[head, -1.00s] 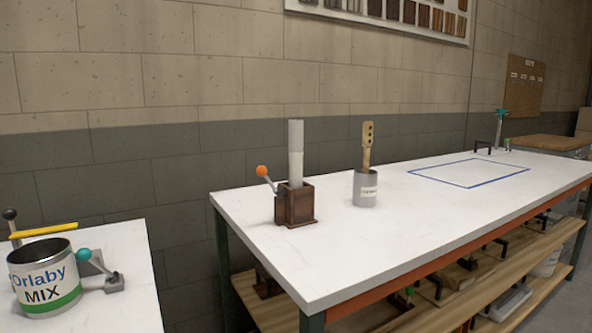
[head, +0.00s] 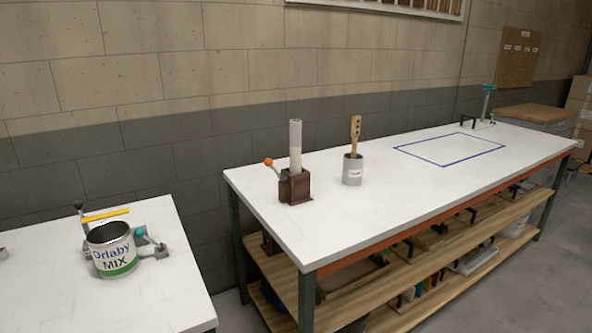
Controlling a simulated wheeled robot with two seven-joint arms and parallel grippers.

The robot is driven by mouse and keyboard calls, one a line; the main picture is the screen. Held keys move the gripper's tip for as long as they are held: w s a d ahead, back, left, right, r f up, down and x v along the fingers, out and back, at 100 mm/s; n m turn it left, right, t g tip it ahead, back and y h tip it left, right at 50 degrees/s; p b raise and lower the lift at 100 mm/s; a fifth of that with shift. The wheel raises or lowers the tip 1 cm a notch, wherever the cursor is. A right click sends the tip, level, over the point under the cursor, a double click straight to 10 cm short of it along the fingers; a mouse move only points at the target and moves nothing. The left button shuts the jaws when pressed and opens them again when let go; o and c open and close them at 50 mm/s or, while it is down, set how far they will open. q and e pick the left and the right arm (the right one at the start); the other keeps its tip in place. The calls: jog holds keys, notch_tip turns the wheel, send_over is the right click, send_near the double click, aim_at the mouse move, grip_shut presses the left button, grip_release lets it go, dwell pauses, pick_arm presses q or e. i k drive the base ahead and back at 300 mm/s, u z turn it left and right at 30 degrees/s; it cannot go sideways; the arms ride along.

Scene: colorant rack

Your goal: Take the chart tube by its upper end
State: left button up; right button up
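The chart tube (head: 295,143) is a pale grey-white cylinder. It stands nearly upright in a dark brown wooden holder (head: 295,187) near the left end of the long white table. Its upper end is free and rises well above the holder. A lever with an orange ball (head: 268,162) sticks out at the holder's left side. Neither of my grippers shows in the head view.
A grey cup (head: 352,171) with a wooden paddle (head: 355,134) stands right of the tube on the white table (head: 400,190). A blue-outlined rectangle (head: 450,150) farther right is empty. A paint can (head: 112,250) and yellow stick (head: 106,215) are on a separate left table.

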aim_at(295, 125)
jog(key=z, duration=0.75)
jog(key=i, duration=0.5)
jog(key=z, duration=0.6)
jog(key=i, duration=0.85)
jog(key=u, duration=0.2)
